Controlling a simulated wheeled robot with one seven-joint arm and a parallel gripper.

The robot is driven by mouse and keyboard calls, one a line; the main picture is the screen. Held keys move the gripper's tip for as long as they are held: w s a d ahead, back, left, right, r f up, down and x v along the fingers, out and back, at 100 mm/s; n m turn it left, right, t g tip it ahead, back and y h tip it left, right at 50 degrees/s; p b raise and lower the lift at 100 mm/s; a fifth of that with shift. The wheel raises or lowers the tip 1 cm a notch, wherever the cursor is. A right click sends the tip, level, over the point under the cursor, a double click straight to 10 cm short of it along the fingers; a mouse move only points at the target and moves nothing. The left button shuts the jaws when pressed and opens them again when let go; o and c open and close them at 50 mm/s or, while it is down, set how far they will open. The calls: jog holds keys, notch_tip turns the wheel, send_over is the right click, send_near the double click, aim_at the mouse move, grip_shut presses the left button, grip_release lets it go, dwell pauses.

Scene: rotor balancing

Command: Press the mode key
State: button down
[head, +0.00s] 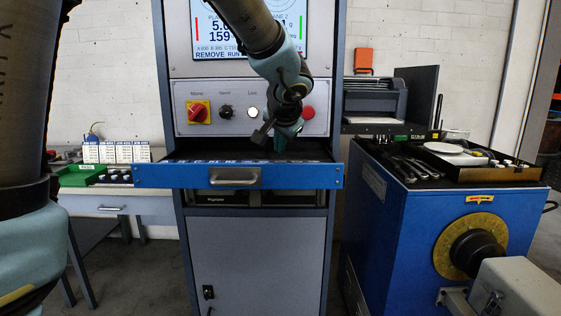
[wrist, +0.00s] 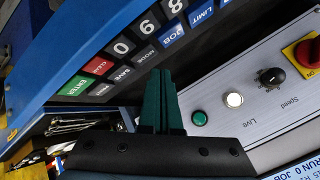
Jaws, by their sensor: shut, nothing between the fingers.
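The mode key (wrist: 145,56) is a dark key with pale lettering in the wrist view, on the sloping keypad between the save key (wrist: 122,74) and the blue job key (wrist: 173,38). My gripper (wrist: 160,72) is shut and empty; its green fingertips appear just below the mode key in that view. I cannot tell whether they touch it. In the head view, my gripper (head: 284,140) hangs over the pulled-out blue keypad drawer (head: 155,181) of the grey cabinet. The key tops are seen too edge-on there to read.
Above the drawer is a panel with a red main switch (head: 198,111), a speed knob (head: 226,112), a live lamp (head: 253,113) and a red button (head: 308,112). A screen (head: 215,45) is above, partly hidden by my arm. A blue machine (head: 385,230) stands at right, a side table (head: 110,203) at left.

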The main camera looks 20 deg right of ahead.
jog(key=shift+r+p, duration=1.35)
jog(key=shift+r, duration=0.9)
jog(key=shift+f, duration=0.1)
